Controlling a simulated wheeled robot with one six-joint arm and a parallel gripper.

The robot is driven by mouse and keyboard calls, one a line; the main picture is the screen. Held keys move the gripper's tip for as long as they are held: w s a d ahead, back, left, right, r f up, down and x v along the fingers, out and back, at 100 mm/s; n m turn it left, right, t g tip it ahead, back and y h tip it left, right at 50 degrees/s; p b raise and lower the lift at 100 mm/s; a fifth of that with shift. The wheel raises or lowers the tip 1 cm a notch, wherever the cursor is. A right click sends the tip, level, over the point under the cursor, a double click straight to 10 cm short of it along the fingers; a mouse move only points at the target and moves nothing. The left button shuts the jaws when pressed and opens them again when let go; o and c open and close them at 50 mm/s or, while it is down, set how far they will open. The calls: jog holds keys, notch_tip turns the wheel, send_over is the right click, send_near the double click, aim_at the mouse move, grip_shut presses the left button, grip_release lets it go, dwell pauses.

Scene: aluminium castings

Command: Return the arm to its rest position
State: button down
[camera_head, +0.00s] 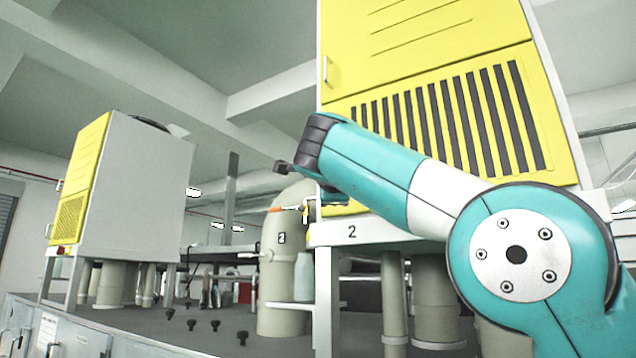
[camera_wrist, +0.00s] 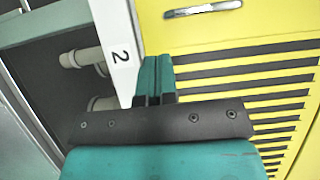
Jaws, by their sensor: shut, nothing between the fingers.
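My arm, teal and white, reaches from the lower right toward the middle in the head view. Behind the fingers are the yellow louvred cabinet front (camera_wrist: 240,60) and a white frame post marked 2 (camera_wrist: 122,75).
A tall yellow cabinet (camera_head: 420,30) with dark slats stands close behind my arm, on a white frame marked 2 (camera_head: 385,230). A second grey and yellow cabinet (camera_head: 150,175) stands at left. Several black knobs (camera_head: 215,326) stick up from the dark bench top (camera_head: 140,322).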

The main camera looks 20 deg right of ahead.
jog(key=s+a, duration=0.4)
jog(key=a, duration=0.1)
jog(key=w+a+f+n+y+b, duration=0.2)
jog(key=a+f+n+y, duration=0.1)
jog(key=f+n, duration=0.35)
jog(key=w+a+f+n+y+b, duration=0.1)
jog(key=a+f+n+y+b, duration=0.15)
jog(key=f+n, duration=0.4)
jog(key=s+a+f+n+g+y+b, duration=0.1)
jog(key=s+f+n+g+y, duration=0.15)
jog(key=f, duration=0.45)
jog(key=s+a+f+n+g+y, duration=0.1)
jog(key=a+f+n, duration=0.15)
jog(key=f, duration=0.35)
jog(key=s+a+f+n+g+y+b, duration=0.1)
jog(key=s+f+n+g, duration=0.15)
jog(key=f, duration=0.45)
jog(key=s+f+n+g+y+b, duration=0.2)
jog(key=s+f+n+g, duration=0.7)
jog(key=s+f, duration=1.5)
jog(key=shift+s+a+f+n+g+y+b, duration=0.4)
jog(key=shift+s+n, duration=0.25)
jog(key=shift+s, duration=0.5)
